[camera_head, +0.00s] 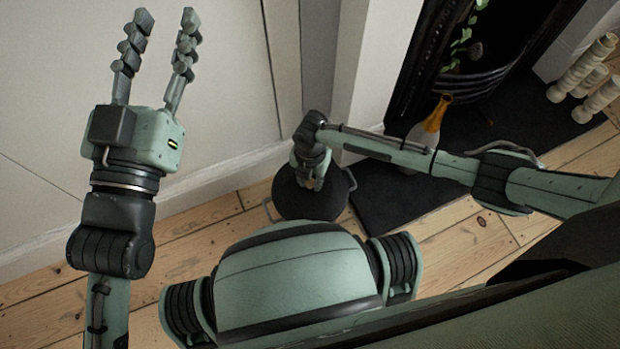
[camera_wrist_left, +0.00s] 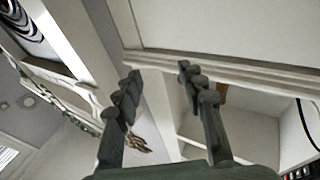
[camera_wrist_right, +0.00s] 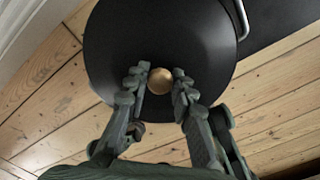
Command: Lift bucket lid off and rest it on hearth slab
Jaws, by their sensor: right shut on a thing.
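The black bucket (camera_head: 290,203) stands on the floorboards beside the hearth slab, with its round black lid (camera_wrist_right: 198,40) on top as far as I can see. The dark hearth slab (camera_head: 385,210) lies to the right of the bucket, partly under my right arm. My left gripper (camera_head: 153,45) is raised, open and empty, at the upper left.
A bottle with an orange neck (camera_head: 436,115) stands on the slab behind my right arm. Pale turned candlesticks (camera_head: 584,75) stand at the far right. The dark fireplace (camera_head: 480,50) is behind the slab. A white wall (camera_head: 220,90) is behind the bucket. A metal handle (camera_wrist_right: 241,18) shows at the bucket's side.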

